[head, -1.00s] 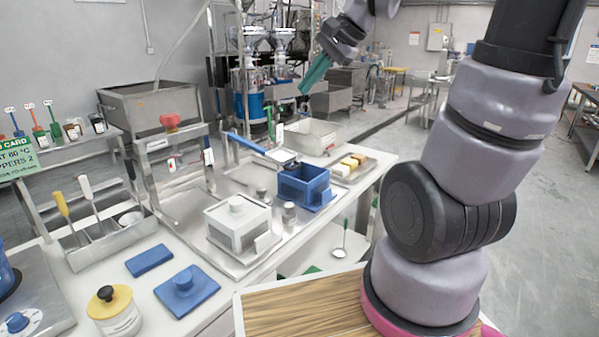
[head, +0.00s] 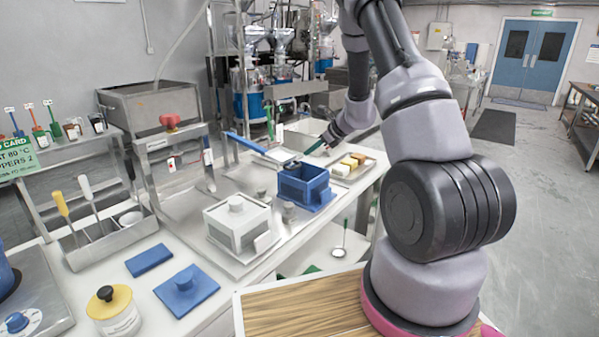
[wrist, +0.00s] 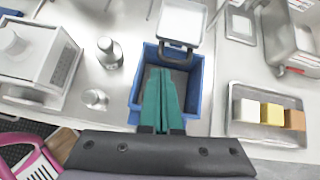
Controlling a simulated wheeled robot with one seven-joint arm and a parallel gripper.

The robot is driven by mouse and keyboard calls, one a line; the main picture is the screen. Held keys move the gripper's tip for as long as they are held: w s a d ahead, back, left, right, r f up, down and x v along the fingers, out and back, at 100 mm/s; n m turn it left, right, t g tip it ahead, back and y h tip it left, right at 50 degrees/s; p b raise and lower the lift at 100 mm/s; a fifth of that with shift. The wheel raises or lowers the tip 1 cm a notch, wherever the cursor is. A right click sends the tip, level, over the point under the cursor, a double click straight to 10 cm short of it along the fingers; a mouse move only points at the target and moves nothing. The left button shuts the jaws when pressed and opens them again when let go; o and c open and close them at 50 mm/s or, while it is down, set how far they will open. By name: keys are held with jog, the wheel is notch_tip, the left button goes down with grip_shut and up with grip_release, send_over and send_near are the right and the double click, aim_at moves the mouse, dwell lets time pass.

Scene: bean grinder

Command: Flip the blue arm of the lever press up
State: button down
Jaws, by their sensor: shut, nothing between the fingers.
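The blue arm (head: 246,143) shows in the head view as a slanted bar, its upper end at the left. Its lower right end meets a pale plate (head: 279,155) beside an open blue box (head: 305,187). In the wrist view the pale plate (wrist: 183,22) is at the top, with a dark bracket (wrist: 178,50) at the box's far edge. My gripper (head: 306,152) has teal fingers, shut and empty. In the wrist view its tips (wrist: 160,72) appear over the blue box (wrist: 136,100). The blue arm is not clearly visible there. I cannot tell if the fingers touch anything.
A white box with a knob (head: 237,222) stands left of the blue box. A tray with white, yellow and brown blocks (wrist: 272,115) lies to the right. Small metal cylinders (wrist: 109,52) stand between the boxes. A steel frame with a red knob (head: 170,121) stands behind left.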

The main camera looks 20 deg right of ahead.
jog(key=shift+m+h, duration=0.3)
jog(key=shift+m, duration=0.5)
jog(key=f, duration=0.1)
jog(key=d+f, duration=0.1)
jog(key=w+d+f, duration=0.1)
jog(key=f, duration=0.1)
jog(key=x, duration=1)
